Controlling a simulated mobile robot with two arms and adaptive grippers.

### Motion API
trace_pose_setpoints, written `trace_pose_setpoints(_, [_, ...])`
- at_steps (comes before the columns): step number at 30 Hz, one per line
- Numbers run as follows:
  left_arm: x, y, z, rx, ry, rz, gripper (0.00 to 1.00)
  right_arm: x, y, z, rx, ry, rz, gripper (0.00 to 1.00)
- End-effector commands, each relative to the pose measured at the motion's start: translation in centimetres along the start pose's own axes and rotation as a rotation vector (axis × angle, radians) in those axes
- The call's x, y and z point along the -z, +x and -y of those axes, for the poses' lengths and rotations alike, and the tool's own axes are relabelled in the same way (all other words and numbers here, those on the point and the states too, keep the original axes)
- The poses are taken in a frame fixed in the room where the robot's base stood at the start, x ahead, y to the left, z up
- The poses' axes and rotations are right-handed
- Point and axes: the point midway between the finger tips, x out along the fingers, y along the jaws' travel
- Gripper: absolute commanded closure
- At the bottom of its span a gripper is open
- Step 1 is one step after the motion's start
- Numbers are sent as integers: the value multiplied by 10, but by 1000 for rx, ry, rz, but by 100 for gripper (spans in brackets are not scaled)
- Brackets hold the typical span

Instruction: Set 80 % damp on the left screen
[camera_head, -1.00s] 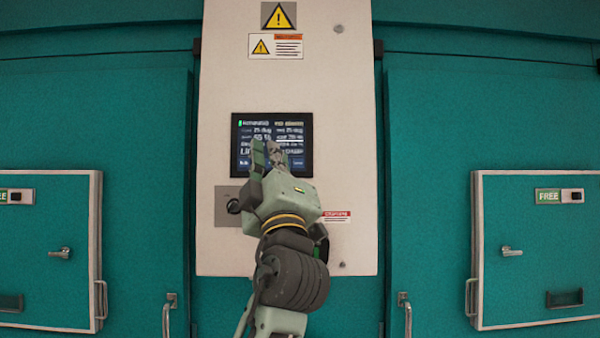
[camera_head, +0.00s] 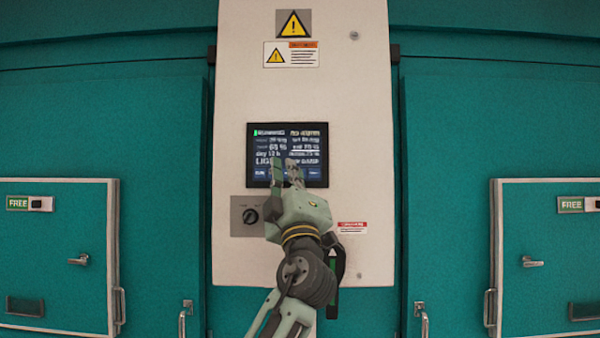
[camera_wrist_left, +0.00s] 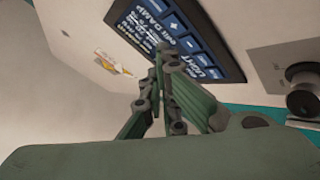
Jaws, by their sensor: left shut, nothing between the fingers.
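A dark touch screen (camera_head: 288,143) with white and blue text is set in the pale control panel (camera_head: 240,90). Its text is mostly too small to read in the head view. My left gripper (camera_head: 284,166) is shut and empty, its fingertips in front of the screen's lower middle, hiding part of the bottom row. In the left wrist view the screen (camera_wrist_left: 180,35) shows tilted, with blue buttons, a plus, a minus and the words "DAMP" and "LIGHT". The closed fingers (camera_wrist_left: 158,60) overlap its lower edge there; I cannot tell whether they touch it. My right gripper is not in view.
A black knob (camera_head: 250,215) sits on a grey plate below the screen's left; it also shows in the left wrist view (camera_wrist_left: 304,101).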

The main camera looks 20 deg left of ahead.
Motion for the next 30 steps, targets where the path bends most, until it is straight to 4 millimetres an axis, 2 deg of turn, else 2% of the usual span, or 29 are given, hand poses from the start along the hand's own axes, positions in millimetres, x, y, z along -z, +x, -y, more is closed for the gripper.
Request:
trace_pose_setpoints(9, [-7,8,7,1,0,2,100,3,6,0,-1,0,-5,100])
trace_pose_setpoints(30, [-7,8,6,1,-1,2,100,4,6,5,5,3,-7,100])
